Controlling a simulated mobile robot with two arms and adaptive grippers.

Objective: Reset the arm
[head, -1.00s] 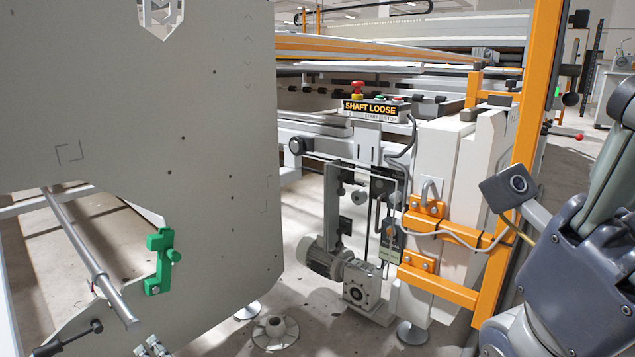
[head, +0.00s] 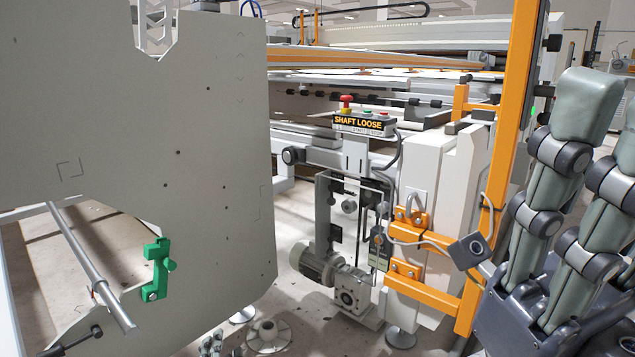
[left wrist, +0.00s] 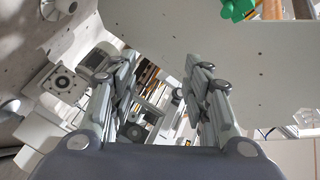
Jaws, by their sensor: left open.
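My left gripper (left wrist: 160,95) is open and empty in the left wrist view, its fingers spread on either side. In the head view only what look like its fingertips (head: 222,347) show at the bottom edge, below the grey panel (head: 210,170). My right gripper (head: 590,170) is at the right side of the head view, its grey fingers raised, near the orange post (head: 512,130). Part of it is cut off by the picture edge, and I see nothing held in it.
A control box (head: 360,124) reading SHAFT LOOSE has a red button (head: 346,100). Below are a motor (head: 318,264) and an orange bracket (head: 420,285). A green clamp (head: 157,268) and a metal rod (head: 90,265) are at left. Bare floor shows between panel and motor.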

